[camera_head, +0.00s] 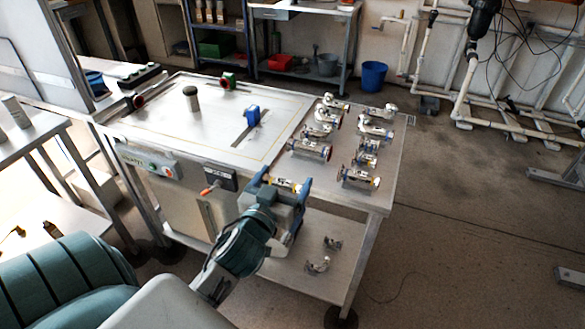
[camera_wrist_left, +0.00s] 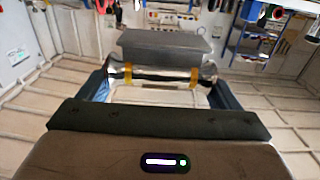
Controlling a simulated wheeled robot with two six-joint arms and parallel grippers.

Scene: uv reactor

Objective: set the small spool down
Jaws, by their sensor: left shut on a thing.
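My left gripper (camera_head: 284,180) is at the near edge of the metal table (camera_head: 232,153), its two blue fingers pointing toward the table. It is shut on the small spool (camera_head: 286,185), a shiny metal cylinder with yellow bands. In the left wrist view the spool (camera_wrist_left: 150,76) lies crosswise between the fingers, with a finger at each end. Its lower side is partly hidden by the gripper body in the head view, and I cannot tell its exact height. My right gripper is not in view.
Several metal pipe fittings and spools (camera_head: 312,149) stand on the table's right side. A blue clamp-like part (camera_head: 252,116) and a dark-topped cylinder (camera_head: 191,98) stand on the panel. Two small fittings (camera_head: 318,264) lie on the lower shelf. Bare tabletop shows left of the fittings.

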